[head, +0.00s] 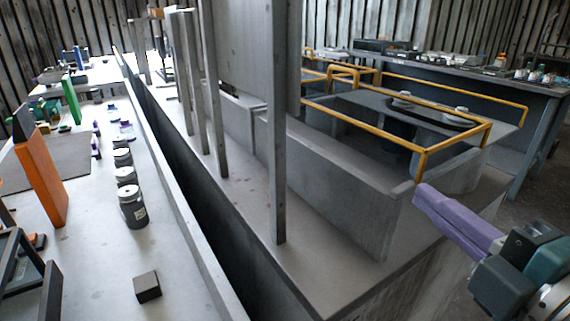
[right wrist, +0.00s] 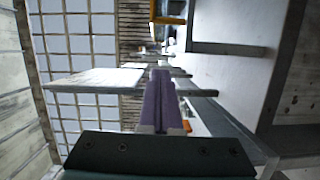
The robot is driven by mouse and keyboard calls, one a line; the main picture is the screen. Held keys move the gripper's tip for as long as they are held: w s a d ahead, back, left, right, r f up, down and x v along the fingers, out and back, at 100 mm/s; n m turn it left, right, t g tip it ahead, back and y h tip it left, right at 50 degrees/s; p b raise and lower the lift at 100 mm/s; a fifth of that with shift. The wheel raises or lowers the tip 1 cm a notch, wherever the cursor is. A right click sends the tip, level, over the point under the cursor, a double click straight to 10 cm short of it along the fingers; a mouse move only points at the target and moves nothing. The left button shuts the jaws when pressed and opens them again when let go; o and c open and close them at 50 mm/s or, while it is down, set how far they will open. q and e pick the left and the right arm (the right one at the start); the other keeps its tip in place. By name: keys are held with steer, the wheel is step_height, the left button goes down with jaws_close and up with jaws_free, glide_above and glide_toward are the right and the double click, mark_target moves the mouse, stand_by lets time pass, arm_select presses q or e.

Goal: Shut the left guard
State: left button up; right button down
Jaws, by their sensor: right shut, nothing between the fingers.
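The blower housing seems to be the grey block (head: 340,185) in the middle and right of the head view. Yellow rail frames stand on it: a near one (head: 365,128) and a far one (head: 455,92). A tall grey panel (head: 245,45) rises on its left side, between upright posts (head: 278,150). I cannot tell for sure which of these is the left guard. My right gripper (head: 424,196) is shut and empty, its purple fingers just right of the housing's near corner. Its fingers also show in the right wrist view (right wrist: 161,85). My left gripper is out of view.
A long pale bench (head: 95,265) runs along the left, with an orange block (head: 42,175), several metal weights (head: 132,207) and a small dark cube (head: 147,287). A dark gap separates it from the housing. Another bench (head: 450,75) stands at the back right.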

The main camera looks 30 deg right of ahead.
mark_target(397, 163)
steer(key=shift+n+y, duration=0.3)
steer(key=shift+n, duration=0.2)
steer(key=w+d, duration=0.1)
steer(key=w, duration=0.2)
steer(key=w+d+p, duration=0.1)
steer(key=w+d, duration=0.1)
steer(key=w, duration=0.1)
steer(key=w+d+f, duration=0.1)
steer(key=w, duration=0.3)
steer(key=shift+d, duration=0.15)
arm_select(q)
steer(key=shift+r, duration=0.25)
arm_select(e)
steer(key=shift+d, duration=0.45)
steer(key=shift+d, duration=0.1)
